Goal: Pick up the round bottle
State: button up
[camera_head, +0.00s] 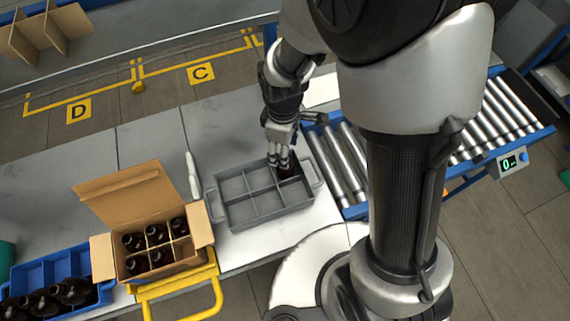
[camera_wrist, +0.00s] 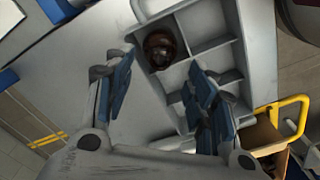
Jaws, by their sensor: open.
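A round dark amber bottle (camera_wrist: 160,49) stands in a corner compartment of the grey divided crate (camera_wrist: 210,45), seen from above in the wrist view. In the head view the bottle (camera_head: 288,170) is partly hidden by my gripper (camera_head: 279,158), which points down over that far right compartment of the crate (camera_head: 240,216). In the wrist view my gripper (camera_wrist: 160,95) is open, its blue-padded fingers spread to either side. The bottle shows beyond and between the fingertips. I see no finger touching it. The other compartments that I can see look empty.
A cardboard box (camera_head: 185,261) with several dark bottles stands left of the crate, near a yellow cart handle (camera_head: 184,300). A blue crate (camera_head: 62,271) with bottles is at far left. A roller conveyor (camera_head: 340,160) lies right of the crate. The worktop behind is mostly clear.

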jog(key=f, duration=0.2)
jog(key=f+b, duration=0.1)
jog(key=f, duration=0.2)
jog(key=shift+d+b, duration=0.2)
jog(key=shift+b, duration=0.1)
jog(key=shift+r, duration=0.1)
jog(key=shift+s, duration=0.1)
grip_shut()
